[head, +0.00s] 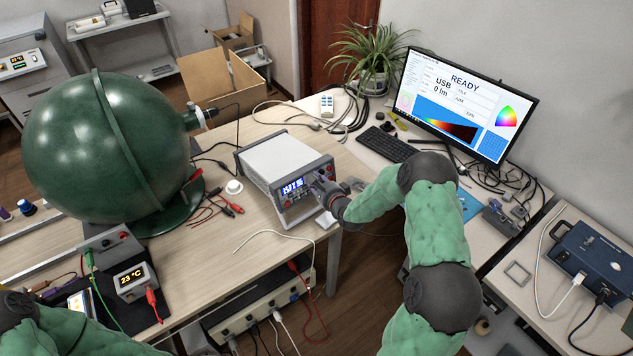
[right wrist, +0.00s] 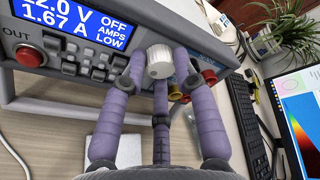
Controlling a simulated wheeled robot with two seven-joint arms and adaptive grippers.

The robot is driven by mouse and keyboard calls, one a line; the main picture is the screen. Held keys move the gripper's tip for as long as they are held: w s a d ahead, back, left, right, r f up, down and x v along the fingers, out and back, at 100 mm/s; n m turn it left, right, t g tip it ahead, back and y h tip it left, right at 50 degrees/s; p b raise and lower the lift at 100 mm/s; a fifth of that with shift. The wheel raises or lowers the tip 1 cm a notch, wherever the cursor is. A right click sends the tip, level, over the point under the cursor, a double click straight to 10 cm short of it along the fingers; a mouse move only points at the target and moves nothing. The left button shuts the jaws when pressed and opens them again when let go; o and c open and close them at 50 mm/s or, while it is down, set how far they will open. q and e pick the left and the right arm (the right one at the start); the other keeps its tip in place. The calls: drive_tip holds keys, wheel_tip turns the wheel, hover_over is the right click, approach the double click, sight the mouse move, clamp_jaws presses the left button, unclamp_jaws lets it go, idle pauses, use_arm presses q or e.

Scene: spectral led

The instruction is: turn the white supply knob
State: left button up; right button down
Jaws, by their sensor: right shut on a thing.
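The power supply (head: 283,166) is a grey-white box on the bench with a lit blue display. In the right wrist view its display (right wrist: 72,25) reads V and A values beside OFF, AMPS and LOW. The white supply knob (right wrist: 159,60) is on the front panel, right of the display. My right gripper (head: 327,188) reaches the panel from the right, and its purple fingers are shut around the knob. In the head view the fingers largely hide the knob. Only part of my left arm shows at the bottom left; its gripper is out of view.
A big green sphere (head: 105,150) stands left of the supply. Red and black leads (head: 228,207) lie between them. A monitor (head: 468,100) reading READY and a keyboard (head: 388,143) are at the right. A white cable (head: 270,237) crosses the bench's front edge.

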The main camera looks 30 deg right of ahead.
drive_tip(key=shift+w+d+r+m+g+y+p, duration=0.15)
drive_tip(key=shift+m+p, duration=0.2)
drive_tip(key=shift+m, duration=0.5)
drive_tip(key=shift+s+d+r+m+g+y+p, duration=0.15)
drive_tip(key=shift+m+p, duration=0.2)
drive_tip(key=shift+m, duration=0.55)
drive_tip(key=shift+w+d+r+m+g+y+p, duration=0.15)
drive_tip(key=shift+m+p, duration=0.2)
drive_tip(key=shift+m, duration=0.5)
drive_tip(key=shift+f, duration=0.15)
drive_tip(key=c, duration=1)
unclamp_jaws()
drive_tip(key=shift+f, duration=0.2)
drive_tip(key=shift+s+a, duration=0.15)
drive_tip(key=shift+s, duration=0.05)
drive_tip(key=v, duration=1.2)
